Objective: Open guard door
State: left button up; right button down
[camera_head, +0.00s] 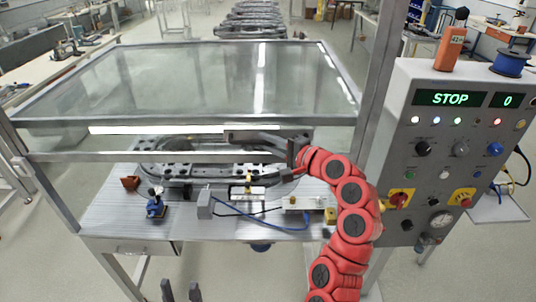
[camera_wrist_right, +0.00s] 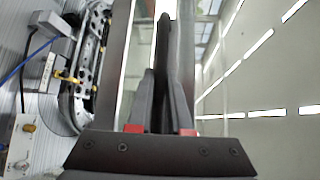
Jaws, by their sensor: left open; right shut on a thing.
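The guard door (camera_head: 200,85) is a large clear panel in a grey metal frame above the ring track (camera_head: 175,172). Its front rail (camera_head: 60,124) runs across the picture, and there is a gap between this rail and the table. My right gripper (camera_head: 245,136) reaches to the front rail from the right on its red arm. In the right wrist view its dark fingers (camera_wrist_right: 163,85) are closed around a dark bar along the door edge; the exact contact is partly hidden. My left gripper (camera_head: 181,291) is at the bottom edge, low and apart from the door, fingers spread and empty.
A control panel (camera_head: 450,150) showing STOP stands at the right, beside an upright post (camera_head: 376,90). On the table (camera_head: 110,215) are a small blue device (camera_head: 155,208), a red-brown block (camera_head: 130,183) and blue cable (camera_head: 285,226).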

aim_at(255, 127)
jog(key=shift+r+p, duration=0.4)
jog(key=shift+r, duration=1.2)
jog(key=c, duration=1.1)
grip_release()
jog(key=shift+f, duration=0.1)
